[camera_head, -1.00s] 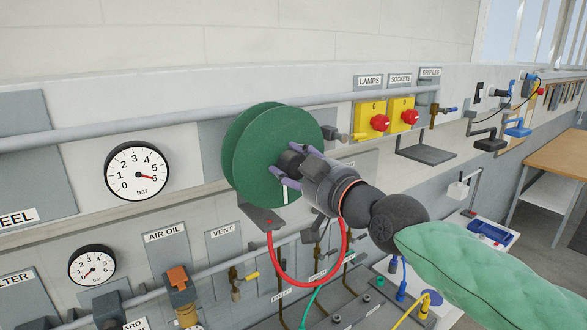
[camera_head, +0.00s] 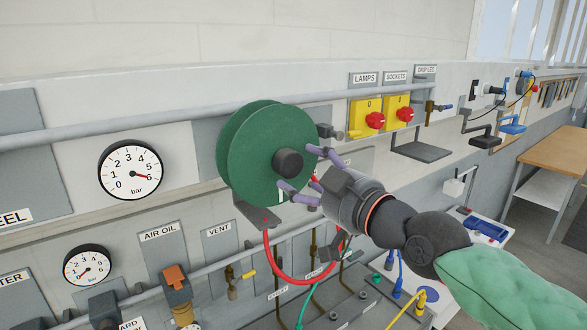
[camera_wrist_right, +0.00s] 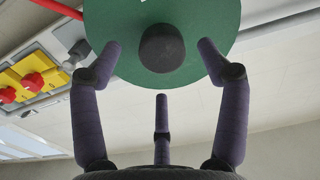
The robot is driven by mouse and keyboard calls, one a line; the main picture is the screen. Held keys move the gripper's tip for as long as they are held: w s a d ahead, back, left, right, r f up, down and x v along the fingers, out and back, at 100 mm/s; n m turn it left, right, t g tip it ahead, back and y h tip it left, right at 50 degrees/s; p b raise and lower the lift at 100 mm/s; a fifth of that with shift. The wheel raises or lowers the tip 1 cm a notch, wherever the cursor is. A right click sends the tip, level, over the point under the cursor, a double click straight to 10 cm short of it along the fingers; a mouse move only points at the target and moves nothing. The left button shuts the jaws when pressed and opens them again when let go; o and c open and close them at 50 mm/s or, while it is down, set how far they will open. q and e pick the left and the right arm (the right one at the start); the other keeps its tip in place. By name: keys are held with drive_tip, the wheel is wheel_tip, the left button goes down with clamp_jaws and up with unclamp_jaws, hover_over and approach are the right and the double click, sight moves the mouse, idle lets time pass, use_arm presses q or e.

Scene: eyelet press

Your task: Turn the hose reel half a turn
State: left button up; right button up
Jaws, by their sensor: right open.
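The hose reel (camera_head: 255,145) is a pair of green discs on the wall panel, with a dark round hub (camera_head: 288,163) at the front disc's centre. A white mark (camera_head: 281,197) shows low on the front disc. My right gripper (camera_head: 299,170) is open and empty, in front of the disc, with its purple fingers spread apart to the right of the hub. In the right wrist view the hub (camera_wrist_right: 161,48) stands between and beyond the spread fingertips (camera_wrist_right: 160,62), with clear gaps around it. My left gripper is out of view.
A red hose (camera_head: 275,265) loops below the reel. A grey pipe (camera_head: 120,125) runs behind it. A pressure gauge (camera_head: 131,170) is to the left; yellow switch boxes (camera_head: 366,118) with red knobs are to the right. Valves and fittings line the panel below.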

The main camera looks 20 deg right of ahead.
drive_tip(key=v, duration=0.6)
drive_tip(key=shift+f, duration=0.15)
idle(0.3)
